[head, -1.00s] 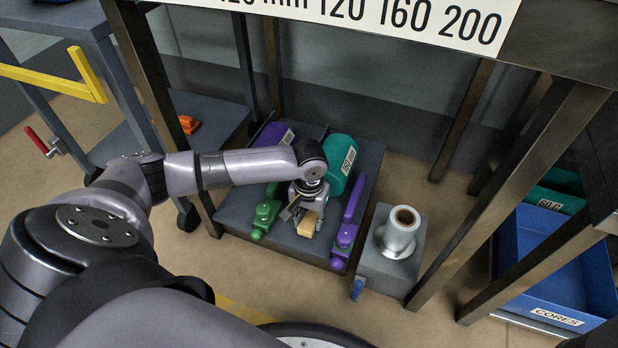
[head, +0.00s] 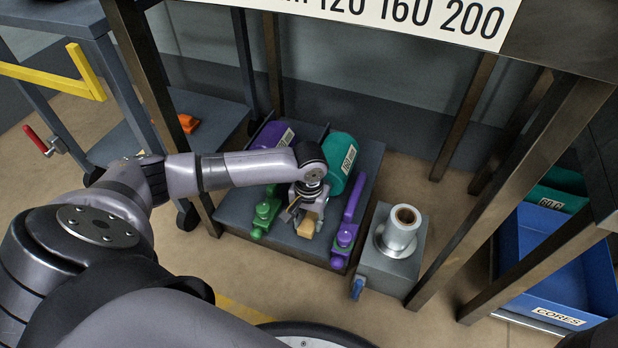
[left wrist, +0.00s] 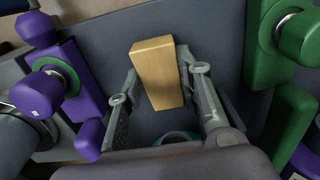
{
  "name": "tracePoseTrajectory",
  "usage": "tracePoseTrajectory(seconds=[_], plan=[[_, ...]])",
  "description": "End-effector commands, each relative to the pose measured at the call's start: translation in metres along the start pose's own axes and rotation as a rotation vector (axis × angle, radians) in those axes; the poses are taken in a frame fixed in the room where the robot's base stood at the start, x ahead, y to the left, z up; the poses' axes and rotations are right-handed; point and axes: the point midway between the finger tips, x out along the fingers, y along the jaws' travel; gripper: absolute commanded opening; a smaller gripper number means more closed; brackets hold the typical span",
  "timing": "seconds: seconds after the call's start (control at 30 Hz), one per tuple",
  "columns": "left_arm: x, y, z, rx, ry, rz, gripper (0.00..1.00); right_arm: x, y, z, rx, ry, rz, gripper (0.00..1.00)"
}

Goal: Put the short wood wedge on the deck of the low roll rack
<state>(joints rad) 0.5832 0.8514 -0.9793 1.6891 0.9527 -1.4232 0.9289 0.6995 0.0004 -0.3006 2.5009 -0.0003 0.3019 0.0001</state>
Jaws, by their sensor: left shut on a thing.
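The short wood wedge (head: 304,227) is a small tan block at the front middle of the low roll rack. My left gripper (head: 308,210) is shut on it, pointing down. In the left wrist view the wedge (left wrist: 157,72) lies between the fingers of my left gripper (left wrist: 160,88), close against the right-hand finger. The rack's grey deck (head: 240,205) is below the wedge; whether the wedge touches it I cannot tell. My right gripper is not in view.
On the rack lie a purple roll (head: 270,136) and a teal roll (head: 342,150). A green clamp (head: 264,214) and a purple clamp (head: 345,235) flank the wedge. A grey block with a white spool (head: 399,232) stands at right. Dark table legs (head: 520,190) and blue bin (head: 560,260) are further right.

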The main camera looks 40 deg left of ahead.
Motion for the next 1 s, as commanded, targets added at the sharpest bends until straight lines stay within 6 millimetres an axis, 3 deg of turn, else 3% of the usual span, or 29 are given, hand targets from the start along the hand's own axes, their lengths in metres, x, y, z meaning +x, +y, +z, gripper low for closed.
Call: tracePoseTrajectory(seconds=[0.2, 0.23, 0.57, 0.87, 1.0], plan=[[0.005, 0.000, 0.000, 0.000, 0.000, 0.000, 0.09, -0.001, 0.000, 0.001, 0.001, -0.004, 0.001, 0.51], [0.004, 0.000, 0.000, 0.000, 0.000, 0.000, 0.34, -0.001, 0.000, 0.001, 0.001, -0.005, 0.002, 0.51], [0.004, 0.000, 0.000, 0.000, 0.000, 0.000, 0.56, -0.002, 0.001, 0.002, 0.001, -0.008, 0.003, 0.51], [0.004, 0.000, 0.000, 0.000, 0.000, 0.000, 0.56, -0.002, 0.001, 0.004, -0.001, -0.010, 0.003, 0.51], [-0.008, 0.000, -0.001, 0.000, 0.002, 0.002, 0.56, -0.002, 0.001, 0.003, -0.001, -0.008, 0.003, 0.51]])
